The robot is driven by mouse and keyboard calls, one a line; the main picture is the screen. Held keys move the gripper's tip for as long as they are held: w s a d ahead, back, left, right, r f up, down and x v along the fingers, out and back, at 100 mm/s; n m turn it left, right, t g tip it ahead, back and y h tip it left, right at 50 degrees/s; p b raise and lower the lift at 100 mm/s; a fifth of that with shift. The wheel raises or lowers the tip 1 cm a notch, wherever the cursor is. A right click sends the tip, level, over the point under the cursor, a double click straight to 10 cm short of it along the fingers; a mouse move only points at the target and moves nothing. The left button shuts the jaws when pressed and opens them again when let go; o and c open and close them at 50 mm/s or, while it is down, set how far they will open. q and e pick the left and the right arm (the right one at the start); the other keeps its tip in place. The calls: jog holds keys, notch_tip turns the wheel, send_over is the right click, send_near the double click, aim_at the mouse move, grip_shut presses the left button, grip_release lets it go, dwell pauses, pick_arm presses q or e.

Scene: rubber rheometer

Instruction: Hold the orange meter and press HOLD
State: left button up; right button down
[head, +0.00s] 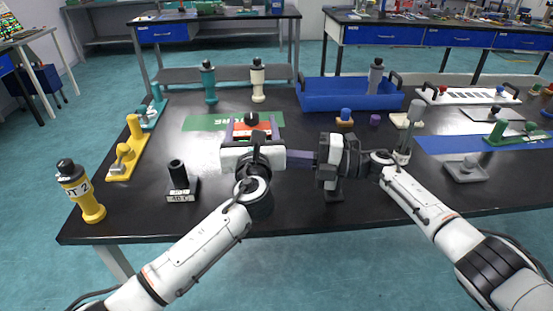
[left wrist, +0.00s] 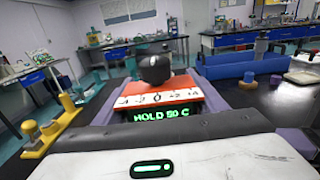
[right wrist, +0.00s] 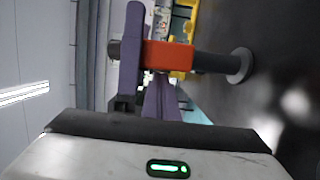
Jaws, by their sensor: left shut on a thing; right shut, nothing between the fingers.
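The orange meter (head: 240,131) is held between the purple fingers of my left gripper (head: 253,123), over the table's middle. In the left wrist view the meter (left wrist: 160,96) has a black knob on top, a pale strip of marks and a green display whose text begins with HOLD and ends in C. My right gripper (head: 288,158) is shut and empty, its purple fingers pointing left, close to my left gripper. In the right wrist view the meter (right wrist: 168,56) appears just beyond my right fingertips (right wrist: 160,80), with a dark stem. I cannot tell whether they touch.
A black post on a labelled base (head: 179,183) stands left of my left gripper. A yellow cylinder (head: 83,192) is at the table's left corner, with yellow fixtures (head: 128,148) behind it. A blue tray (head: 330,97) lies behind, and a grey post (head: 408,137) stands near my right arm.

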pick_arm(q)
jog(key=shift+s+d+f, duration=0.1)
jog(key=shift+s+d, duration=0.1)
jog(key=shift+d, duration=0.25)
pick_arm(e)
jog(key=shift+w+d+r+t, duration=0.1)
jog(key=shift+w+d+t, duration=0.2)
jog(key=shift+w+d, duration=0.05)
pick_arm(q)
jog(key=shift+w+a, duration=0.1)
jog(key=shift+a, duration=0.2)
pick_arm(e)
jog(key=v, duration=0.9)
jog(key=shift+s+d, duration=0.25)
jog(key=shift+s, duration=0.15)
pick_arm(q)
jog(key=o, duration=1.2)
jog(key=shift+o, duration=0.2)
